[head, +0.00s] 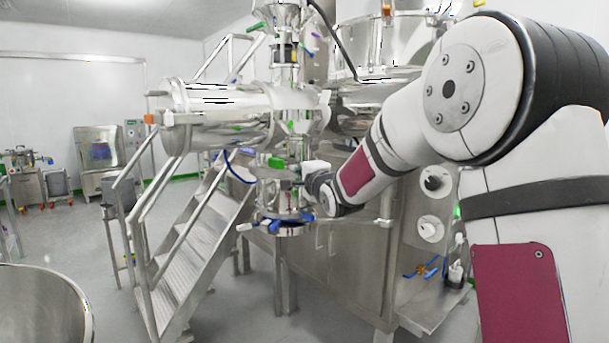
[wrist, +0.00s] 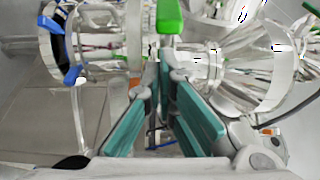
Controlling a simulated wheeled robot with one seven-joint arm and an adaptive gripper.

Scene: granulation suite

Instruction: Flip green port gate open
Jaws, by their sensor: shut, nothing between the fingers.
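The green port gate handle (head: 277,162) sits on the steel port beneath the horizontal vessel, in the middle of the head view. In the wrist view the green handle (wrist: 169,17) stands at the top centre, just beyond my fingertips. My gripper (wrist: 163,78) is shut and empty, its teal-padded fingers pointing toward the handle. In the head view my arm reaches in from the right and its end is beside the port, just right of the handle. The fingers are hard to make out there. I cannot tell whether they touch the handle.
A metal staircase (head: 190,255) with rails stands left of the port. A steel cabinet (head: 345,250) stands behind my arm.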

